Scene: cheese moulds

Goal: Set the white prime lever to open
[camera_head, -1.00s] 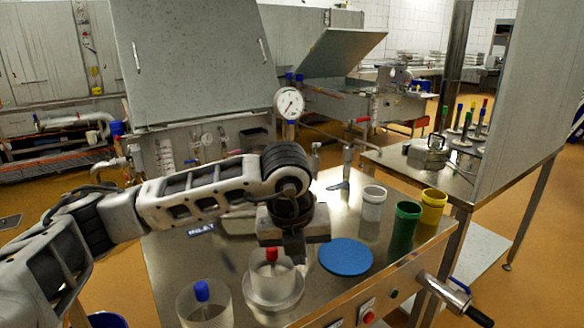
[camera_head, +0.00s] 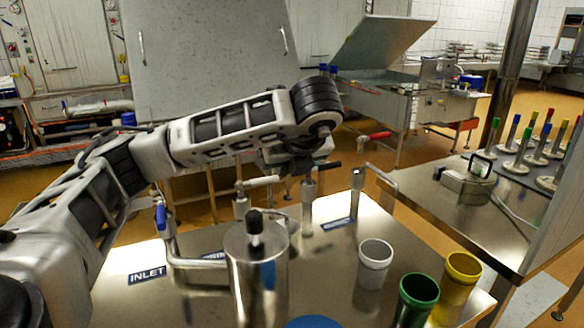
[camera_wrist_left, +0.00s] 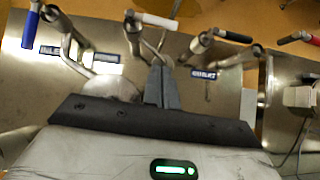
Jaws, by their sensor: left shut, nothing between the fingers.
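The white prime lever (camera_head: 263,181) lies roughly level on top of its upright valve pipe (camera_head: 241,205), pointing right in the head view. It also shows in the wrist view (camera_wrist_left: 158,20), across the top, right of its pivot. My left gripper (camera_head: 297,168) is just right of the lever's free end in the head view; its tips are partly hidden by the wrist. In the wrist view, its fingers (camera_wrist_left: 160,66) are shut and empty, a little below the white handle in the picture. I cannot tell whether they touch it. My right gripper is not in view.
A blue-handled valve (camera_head: 160,217) by the INLET label (camera_head: 146,275), a black lever (camera_wrist_left: 232,36) and a red lever (camera_head: 375,135) stand nearby. A steel cylinder (camera_head: 258,275) stands in front. White (camera_head: 375,265), green (camera_head: 416,300) and yellow (camera_head: 460,279) cups stand at right.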

